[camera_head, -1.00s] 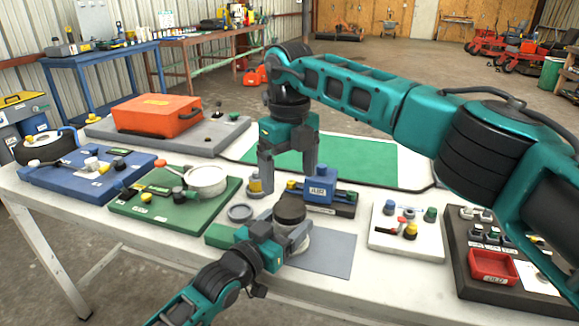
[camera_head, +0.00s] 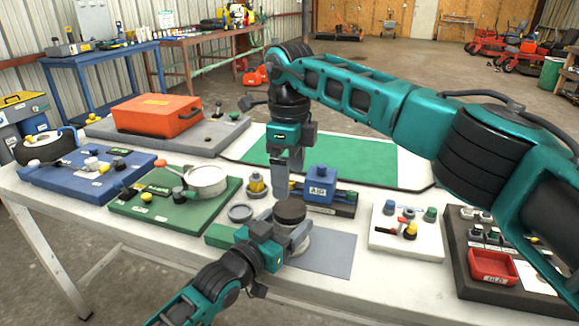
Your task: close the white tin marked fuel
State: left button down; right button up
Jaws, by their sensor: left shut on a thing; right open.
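The white tin (camera_head: 298,243) stands near the table's front edge, largely hidden behind my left gripper. A dark round lid-like piece (camera_head: 290,211) sits at its top; I cannot tell if it is seated fully. No fuel marking is readable. My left gripper (camera_head: 283,236) is shut on the tin from the front left. My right gripper (camera_head: 285,183) is open and empty, pointing down above and slightly behind the dark piece, apart from it. A flat grey round piece (camera_head: 240,212) lies on the table left of the tin.
A blue block marked AIR (camera_head: 320,188) on a dark base stands close behind right. A yellow-topped fitting (camera_head: 256,185) stands behind left. A green board with a white round pan (camera_head: 206,180) lies left; a white board (camera_head: 405,240) lies right. A grey mat (camera_head: 330,255) borders the tin.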

aim_at(290, 207)
notch_tip(290, 207, down, 7)
jog(key=shift+f, duration=0.2)
jog(key=shift+c, duration=0.2)
jog(key=c, duration=1)
jog(key=o, duration=1.2)
notch_tip(290, 207, up, 12)
jog(key=shift+r, duration=0.1)
